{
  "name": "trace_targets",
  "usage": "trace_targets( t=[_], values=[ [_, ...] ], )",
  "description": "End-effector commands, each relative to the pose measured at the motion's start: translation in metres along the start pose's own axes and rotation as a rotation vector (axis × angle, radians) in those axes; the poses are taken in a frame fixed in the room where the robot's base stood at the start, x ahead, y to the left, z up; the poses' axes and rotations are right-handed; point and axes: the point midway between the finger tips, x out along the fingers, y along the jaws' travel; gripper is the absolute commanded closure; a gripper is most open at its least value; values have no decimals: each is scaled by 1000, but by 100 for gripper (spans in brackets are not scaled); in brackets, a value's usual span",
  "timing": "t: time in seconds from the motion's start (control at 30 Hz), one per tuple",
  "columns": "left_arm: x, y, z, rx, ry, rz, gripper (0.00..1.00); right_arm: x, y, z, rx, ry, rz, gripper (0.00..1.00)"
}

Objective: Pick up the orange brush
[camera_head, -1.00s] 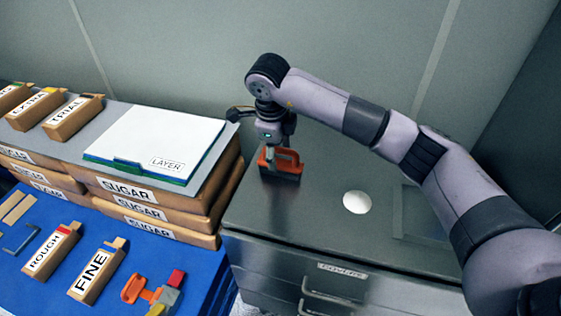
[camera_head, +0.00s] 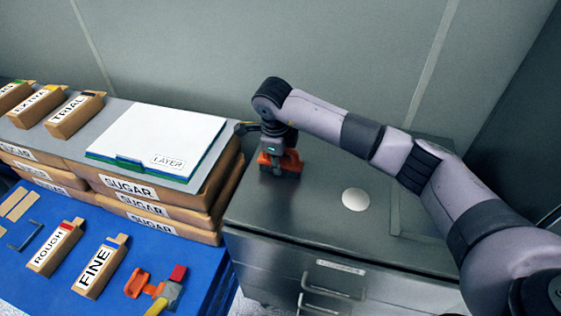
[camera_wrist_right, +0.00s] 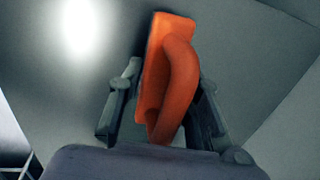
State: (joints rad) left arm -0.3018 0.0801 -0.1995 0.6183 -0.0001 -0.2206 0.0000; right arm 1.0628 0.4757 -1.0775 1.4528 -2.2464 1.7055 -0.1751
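The orange brush (camera_head: 283,161) stands on the dark top of the metal cabinet, close to its left edge. In the right wrist view the brush's orange body and looped handle (camera_wrist_right: 172,85) fill the space between my fingers. My right gripper (camera_head: 278,152) points down at the brush from above. Its fingers (camera_wrist_right: 165,95) are spread on both sides of the handle, very close to it, and look open. The head view hides the fingertips partly behind the gripper and brush. My left gripper is not in view.
A round white spot (camera_head: 355,199) is on the cabinet top (camera_head: 310,215). Left of the cabinet are sugar boxes (camera_head: 135,188) under a white layer pad (camera_head: 155,135). A blue table (camera_head: 60,275) holds labelled boxes and an orange-grey tool (camera_head: 150,285). The wall rises behind.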

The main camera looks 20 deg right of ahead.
Motion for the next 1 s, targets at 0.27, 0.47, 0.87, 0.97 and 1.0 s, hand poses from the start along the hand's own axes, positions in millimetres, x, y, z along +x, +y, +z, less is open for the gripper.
trace_targets(
  t=[0.27, 0.47, 0.87, 0.97, 1.0],
  values=[
    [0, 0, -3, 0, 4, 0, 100, 0, 0, 0, 0, 0, 0, 89],
    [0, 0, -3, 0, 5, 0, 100, 0, 0, 0, 0, -1, 0, 100],
    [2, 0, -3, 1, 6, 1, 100, -9, -3, 1, 0, -3, -3, 100],
    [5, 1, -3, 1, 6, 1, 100, -21, -5, 1, 0, -4, -4, 100],
    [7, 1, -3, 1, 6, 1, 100, -27, -6, 1, 0, -5, -5, 100]
  ],
)
